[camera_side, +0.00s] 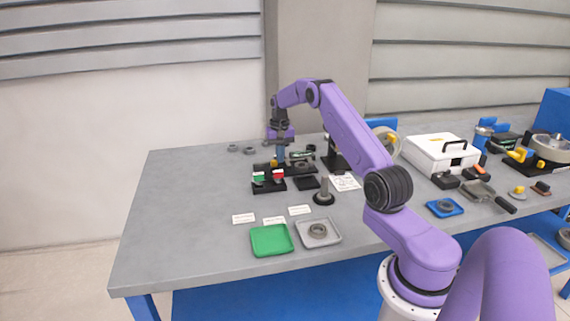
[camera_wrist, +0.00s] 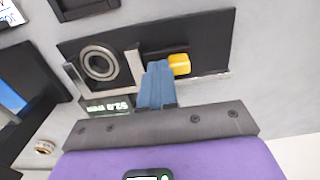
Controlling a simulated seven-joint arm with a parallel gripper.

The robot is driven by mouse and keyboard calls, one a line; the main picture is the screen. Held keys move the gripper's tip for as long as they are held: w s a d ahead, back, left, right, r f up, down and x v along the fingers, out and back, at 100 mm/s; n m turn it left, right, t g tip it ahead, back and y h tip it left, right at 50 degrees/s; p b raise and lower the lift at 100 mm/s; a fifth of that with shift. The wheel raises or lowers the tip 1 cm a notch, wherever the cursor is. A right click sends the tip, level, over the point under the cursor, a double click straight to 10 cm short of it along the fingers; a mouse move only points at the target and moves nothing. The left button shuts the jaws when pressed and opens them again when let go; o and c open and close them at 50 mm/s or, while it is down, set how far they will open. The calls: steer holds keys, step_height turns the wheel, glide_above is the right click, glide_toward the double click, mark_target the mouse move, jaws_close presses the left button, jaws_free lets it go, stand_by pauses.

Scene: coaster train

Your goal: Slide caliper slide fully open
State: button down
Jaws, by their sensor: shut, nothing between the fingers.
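The caliper lies on a black base plate (camera_wrist: 205,35) in the wrist view. It has a fixed grey jaw (camera_wrist: 75,82), a sliding grey jaw (camera_wrist: 134,66) and a yellow knob (camera_wrist: 179,64). A metal bearing ring (camera_wrist: 98,63) lies between the jaws. A lit display (camera_wrist: 108,106), upside down in the view, seems to read about 52 mm. My gripper (camera_wrist: 156,70) has its blue fingers shut with nothing between them. They are down between the sliding jaw and the yellow knob, hiding part of the slide. Whether they touch the knob is unclear. My gripper also shows in the side view (camera_side: 280,160).
In the side view a green tray (camera_side: 271,240) and a grey tray (camera_side: 302,235) with a ring stand at the table front. Black bins (camera_side: 268,186), a dark post (camera_side: 323,194) and a white case (camera_side: 440,150) stand nearby. The left table area is largely clear.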

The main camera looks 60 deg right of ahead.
steer(key=shift+r, duration=0.1)
steer(key=shift+s+d+r, duration=0.1)
steer(key=shift+s+r, duration=0.05)
steer(key=shift+r, duration=0.8)
steer(key=shift+s+d+r, duration=0.1)
steer(key=shift+r, duration=0.85)
